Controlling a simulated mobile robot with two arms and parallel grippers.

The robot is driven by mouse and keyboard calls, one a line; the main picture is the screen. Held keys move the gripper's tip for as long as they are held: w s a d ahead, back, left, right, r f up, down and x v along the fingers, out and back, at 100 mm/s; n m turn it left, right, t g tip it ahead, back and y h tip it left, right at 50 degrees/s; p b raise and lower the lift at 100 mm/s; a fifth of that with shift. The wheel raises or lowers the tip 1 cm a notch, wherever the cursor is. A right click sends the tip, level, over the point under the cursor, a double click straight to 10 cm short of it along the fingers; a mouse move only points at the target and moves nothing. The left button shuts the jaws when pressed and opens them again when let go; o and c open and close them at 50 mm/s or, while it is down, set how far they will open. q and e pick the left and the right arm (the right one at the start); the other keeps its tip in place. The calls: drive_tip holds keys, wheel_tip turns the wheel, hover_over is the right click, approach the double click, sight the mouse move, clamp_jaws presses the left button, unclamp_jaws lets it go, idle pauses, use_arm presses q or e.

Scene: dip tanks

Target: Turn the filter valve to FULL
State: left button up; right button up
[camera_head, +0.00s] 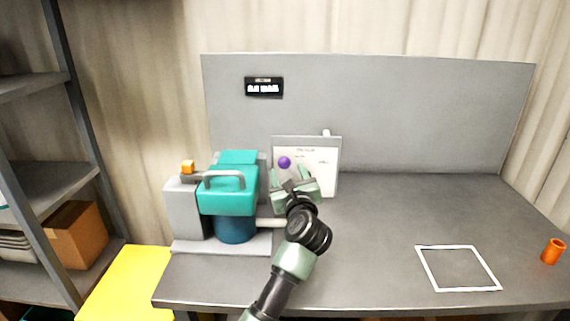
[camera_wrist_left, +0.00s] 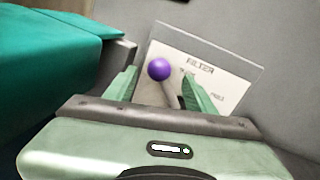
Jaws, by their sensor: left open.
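The filter valve shows as a purple ball knob (camera_head: 284,162) on a grey lever, in front of a white panel (camera_head: 325,180) behind the teal machine's right side. In the left wrist view the knob (camera_wrist_left: 159,69) sits between my fingertips, nearer the left finger, and the lever runs down and right from it. The panel (camera_wrist_left: 215,75) reads FILTER, with smaller labels too blurred to read surely. My left gripper (camera_head: 290,176) is open, its fingers on either side of the knob and lever. I cannot tell whether either finger touches them. My right gripper is out of view.
A teal and grey machine (camera_head: 229,196) with a handle stands close left of my gripper. A small display (camera_head: 264,87) hangs on the grey back wall. A white square outline (camera_head: 432,270) and an orange cup (camera_head: 553,251) are at the right. The table's middle right is clear.

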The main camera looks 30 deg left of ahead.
sight(285, 166)
use_arm(q)
drive_tip(key=shift+x, duration=2.25)
drive_tip(key=shift+f, duration=0.1)
clamp_jaws()
